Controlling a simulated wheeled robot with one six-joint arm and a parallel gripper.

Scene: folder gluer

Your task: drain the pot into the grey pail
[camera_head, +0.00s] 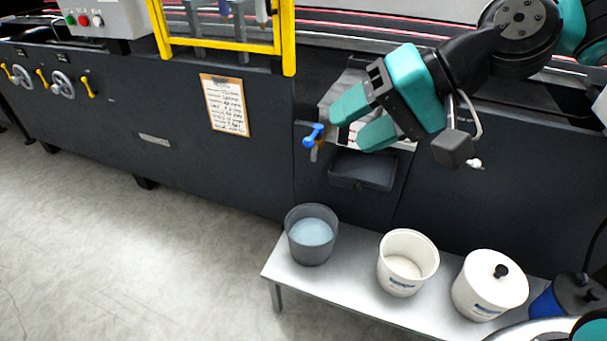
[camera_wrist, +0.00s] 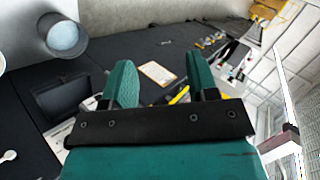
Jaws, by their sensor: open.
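The grey pail (camera_head: 311,235) stands upright on a low bench, with pale bluish liquid in it; it also shows in the wrist view (camera_wrist: 64,37). A tap with a blue handle (camera_head: 313,135) sticks out of the dark machine front above the pail. Behind my gripper is a pale metal part (camera_head: 345,90), mostly hidden; I cannot tell whether it is the pot. My gripper (camera_head: 360,120) is open, with its teal fingers just right of the blue handle in the head view. Nothing shows between the fingers in the wrist view (camera_wrist: 165,82).
An open white pail (camera_head: 407,262) and a lidded white pail (camera_head: 490,285) stand right of the grey pail on the bench (camera_head: 345,297). A dark tray (camera_head: 362,171) sits below my gripper. A clipboard (camera_head: 226,104) hangs at left. The floor (camera_head: 120,260) at left is clear.

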